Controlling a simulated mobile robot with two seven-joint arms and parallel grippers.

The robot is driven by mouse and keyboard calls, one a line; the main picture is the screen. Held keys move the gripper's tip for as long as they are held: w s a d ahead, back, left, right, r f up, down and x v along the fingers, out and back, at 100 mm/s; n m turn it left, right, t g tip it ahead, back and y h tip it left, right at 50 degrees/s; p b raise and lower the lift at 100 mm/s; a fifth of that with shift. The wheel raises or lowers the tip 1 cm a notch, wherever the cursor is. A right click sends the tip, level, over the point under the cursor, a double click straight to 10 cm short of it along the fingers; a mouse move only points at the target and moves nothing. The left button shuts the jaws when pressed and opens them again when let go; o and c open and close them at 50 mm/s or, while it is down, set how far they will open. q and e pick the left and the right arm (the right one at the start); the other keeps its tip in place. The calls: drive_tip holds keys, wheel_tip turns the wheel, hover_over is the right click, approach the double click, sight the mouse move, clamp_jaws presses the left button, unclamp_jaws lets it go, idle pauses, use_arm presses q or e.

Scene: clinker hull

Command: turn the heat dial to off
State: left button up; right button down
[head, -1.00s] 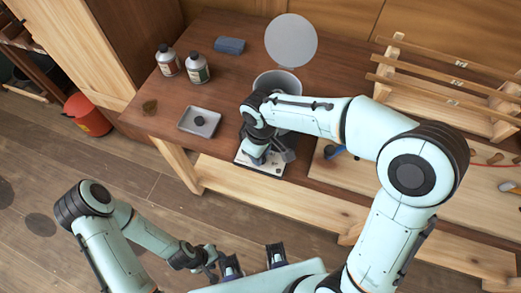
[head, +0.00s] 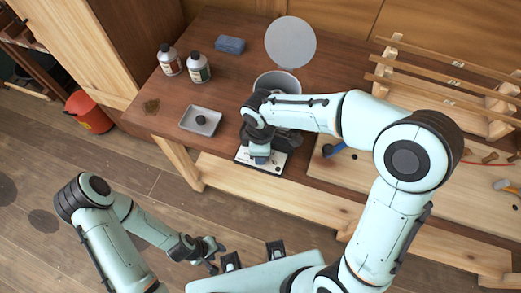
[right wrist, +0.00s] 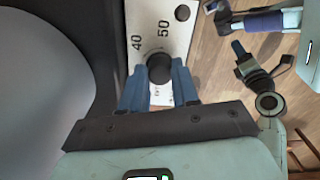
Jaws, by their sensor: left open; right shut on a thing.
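The heat dial is a round black knob (right wrist: 160,67) on a white control panel (right wrist: 160,25), marked 40 and 50, in the right wrist view. In the head view the panel (head: 272,168) sits at the table's front edge, before a grey pot (head: 277,79). My right gripper (right wrist: 159,84) has its blue fingers on either side of the knob and is shut on it. In the head view the right gripper (head: 260,158) is over the panel and hides the knob. My left gripper (head: 218,258) is open and empty, low in front of the table.
A grey tray (head: 201,120) with a dark lump, two bottles (head: 199,67) and a blue block (head: 231,45) stand left on the table. A round grey lid (head: 291,41) lies behind the pot. A wooden rack (head: 440,85) stands right. An orange bucket (head: 88,112) is on the floor.

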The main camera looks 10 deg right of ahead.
drive_tip(key=shift+w, duration=0.1)
drive_tip(key=c, duration=0.8)
unclamp_jaws()
drive_tip(key=shift+c, duration=0.2)
drive_tip(key=shift+r, duration=0.1)
use_arm(q)
drive_tip(key=shift+w+r+p, duration=0.35)
drive_tip(key=shift+r+p, duration=0.1)
drive_tip(key=shift+r, duration=0.1)
drive_tip(key=shift+w+r+p, duration=0.35)
drive_tip(key=shift+r+p, duration=0.05)
drive_tip(key=shift+r, duration=0.15)
use_arm(e)
wheel_tip(320, 180, up, 13)
drive_tip(key=shift+r, duration=0.15)
